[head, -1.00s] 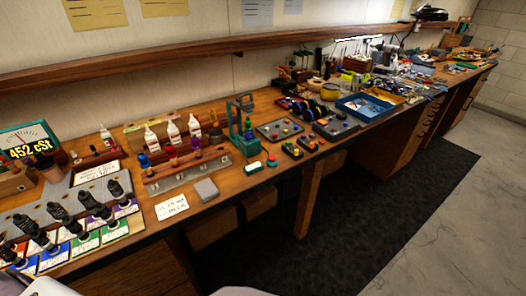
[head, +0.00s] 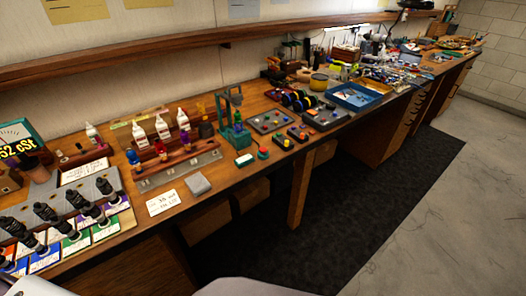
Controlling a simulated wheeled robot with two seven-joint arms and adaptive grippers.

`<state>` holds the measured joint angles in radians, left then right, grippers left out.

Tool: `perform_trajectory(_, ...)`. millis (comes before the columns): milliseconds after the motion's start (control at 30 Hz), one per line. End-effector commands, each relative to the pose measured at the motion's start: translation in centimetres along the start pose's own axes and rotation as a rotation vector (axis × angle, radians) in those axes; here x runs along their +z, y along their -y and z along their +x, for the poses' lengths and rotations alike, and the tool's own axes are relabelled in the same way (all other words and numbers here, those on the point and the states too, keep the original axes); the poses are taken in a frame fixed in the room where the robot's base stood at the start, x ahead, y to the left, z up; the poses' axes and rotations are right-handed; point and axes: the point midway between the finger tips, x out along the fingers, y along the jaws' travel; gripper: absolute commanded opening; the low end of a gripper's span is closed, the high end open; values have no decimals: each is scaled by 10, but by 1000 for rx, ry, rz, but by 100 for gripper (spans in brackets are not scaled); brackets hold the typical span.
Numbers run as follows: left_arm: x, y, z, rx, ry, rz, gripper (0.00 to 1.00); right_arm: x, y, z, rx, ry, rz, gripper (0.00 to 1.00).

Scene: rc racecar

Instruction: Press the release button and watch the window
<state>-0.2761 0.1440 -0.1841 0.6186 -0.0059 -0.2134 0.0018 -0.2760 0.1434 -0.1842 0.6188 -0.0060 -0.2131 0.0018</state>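A small red-topped button on a green base (head: 263,153) sits near the front edge of the workbench, at mid-bench. A small white-topped green box (head: 244,160) lies just left of it. I cannot tell for sure which of the bench's buttons is the release button. A green upright press-like stand (head: 228,112) rises behind these two. A gauge with a lit readout (head: 16,145) stands at the far left, partly cut off, its digits ending "52 cSt". I cannot tell which thing is the window. Neither of my grippers is in view.
The long wooden workbench (head: 225,178) runs from lower left to upper right. The dark floor mat (head: 350,200) is clear.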

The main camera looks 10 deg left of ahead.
Motion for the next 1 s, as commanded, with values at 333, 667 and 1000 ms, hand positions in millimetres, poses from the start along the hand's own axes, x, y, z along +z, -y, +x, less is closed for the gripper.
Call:
perform_trajectory(333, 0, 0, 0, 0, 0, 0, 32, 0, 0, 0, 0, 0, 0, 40)
perform_trajectory(667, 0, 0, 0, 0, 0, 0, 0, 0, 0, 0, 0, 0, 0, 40)
perform_trajectory(1000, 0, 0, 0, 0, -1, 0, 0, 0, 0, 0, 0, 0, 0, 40)
